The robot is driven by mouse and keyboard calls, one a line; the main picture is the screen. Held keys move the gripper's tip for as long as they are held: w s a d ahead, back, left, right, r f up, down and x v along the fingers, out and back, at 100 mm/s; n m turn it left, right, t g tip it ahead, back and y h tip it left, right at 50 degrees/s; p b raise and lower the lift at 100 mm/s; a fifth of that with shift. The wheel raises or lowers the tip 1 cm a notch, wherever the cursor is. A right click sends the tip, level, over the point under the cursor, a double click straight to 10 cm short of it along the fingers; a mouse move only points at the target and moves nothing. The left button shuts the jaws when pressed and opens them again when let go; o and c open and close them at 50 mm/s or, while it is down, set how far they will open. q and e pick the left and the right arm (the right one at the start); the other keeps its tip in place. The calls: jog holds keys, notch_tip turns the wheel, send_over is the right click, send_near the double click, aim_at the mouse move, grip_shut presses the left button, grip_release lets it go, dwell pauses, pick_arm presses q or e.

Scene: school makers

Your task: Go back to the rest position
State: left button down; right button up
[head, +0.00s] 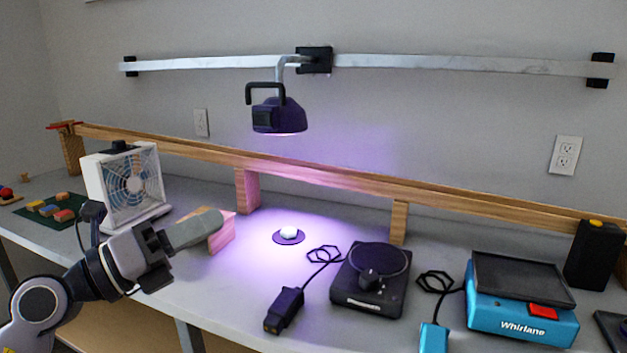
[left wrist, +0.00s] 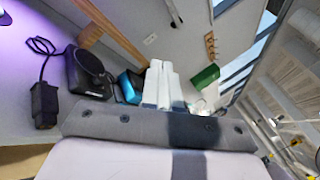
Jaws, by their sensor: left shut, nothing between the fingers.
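My left gripper (head: 216,220) reaches in from the left in the head view, above the grey bench (head: 235,300). Its fingers are shut with nothing between them and point to the right. In that view it overlaps a small wooden block (head: 222,236) behind it; I cannot tell whether they touch. My right gripper is in neither view.
A white fan (head: 130,185) stands behind my left arm. A purple lamp (head: 279,114) hangs over a small white piece (head: 289,232) on a dark disc. A black turntable device (head: 370,280) and a blue Whirlane machine (head: 520,315) stand to the right.

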pick_arm(q)
jog(key=s+a+f+n+t+y+p, duration=0.3)
jog(key=f+n+y, duration=0.3)
jog(key=f+n, duration=0.6)
jog(key=s+a+f+n+t+y+p, duration=0.25)
jog(key=f+n+y, duration=0.5)
jog(key=n, duration=0.85)
jog(key=s+f+n+g+p, duration=0.2)
jog(key=s+f+n+g, duration=0.5)
jog(key=s+f, duration=0.8)
jog(key=shift+f+n, duration=0.3)
jog(key=shift+f, duration=0.6)
